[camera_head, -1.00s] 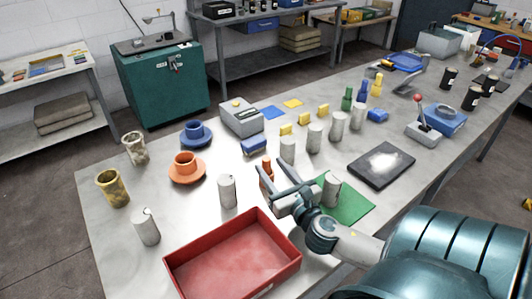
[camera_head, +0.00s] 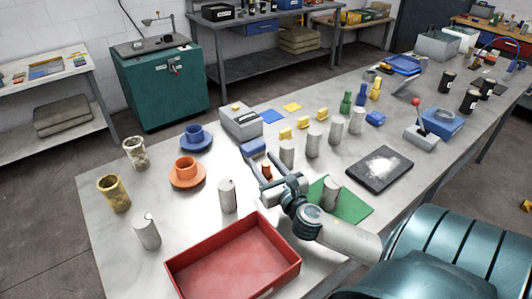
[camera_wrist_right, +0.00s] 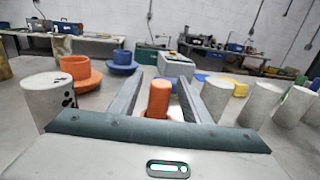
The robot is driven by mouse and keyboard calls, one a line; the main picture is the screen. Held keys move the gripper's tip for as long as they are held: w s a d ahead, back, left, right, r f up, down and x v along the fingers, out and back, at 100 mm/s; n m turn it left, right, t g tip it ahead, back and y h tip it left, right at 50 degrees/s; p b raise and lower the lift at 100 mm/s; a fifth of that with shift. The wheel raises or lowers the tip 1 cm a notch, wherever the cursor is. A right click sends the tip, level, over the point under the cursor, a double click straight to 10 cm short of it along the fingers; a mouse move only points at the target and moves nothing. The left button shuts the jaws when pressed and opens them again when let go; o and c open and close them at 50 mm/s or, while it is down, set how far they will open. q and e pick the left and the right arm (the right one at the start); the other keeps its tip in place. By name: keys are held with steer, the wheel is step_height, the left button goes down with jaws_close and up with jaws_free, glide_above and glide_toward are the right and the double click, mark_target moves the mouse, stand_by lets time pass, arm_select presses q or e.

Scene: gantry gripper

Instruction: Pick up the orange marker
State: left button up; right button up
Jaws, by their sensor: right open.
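The orange marker (camera_head: 266,171) is a small upright orange cylinder on the grey table. In the head view it shows between the two fingers of my right gripper (camera_head: 264,164). In the right wrist view the marker (camera_wrist_right: 159,98) stands between the spread fingers, with space visible on both sides. My right gripper is open and the marker's lower part is hidden there by the gripper body. My left gripper is not in view.
A red tray (camera_head: 234,262) lies at the front. A grey cylinder (camera_head: 227,196) stands left of the gripper; another (camera_head: 331,193) stands on a green mat (camera_head: 354,205). An orange cup on a saucer (camera_head: 187,171) is left. More grey cylinders stand behind right.

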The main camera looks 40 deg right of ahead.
steer(key=shift+x, duration=1.15)
steer(key=shift+c, duration=0.6)
jaws_close()
